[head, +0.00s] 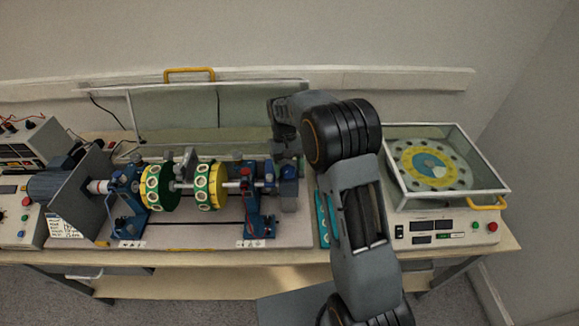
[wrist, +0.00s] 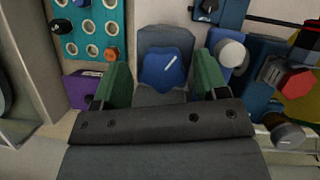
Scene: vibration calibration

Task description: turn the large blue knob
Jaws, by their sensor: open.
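The large blue knob (wrist: 163,69) shows in the wrist view with a white pointer line on its face, in front of a grey block. My gripper (wrist: 164,74) is open, with one green finger on each side of the knob. A gap shows between the knob and each finger, so I see no grip on it. In the head view a blue knob (head: 289,172) shows at the right end of the shaft rig, just below my wrist. My fingers are hard to make out in that view.
A teal panel with holes and small knobs (wrist: 91,27) and a purple block (wrist: 84,90) lie left of my gripper. A glass-covered disc unit (head: 440,165) stands at the right.

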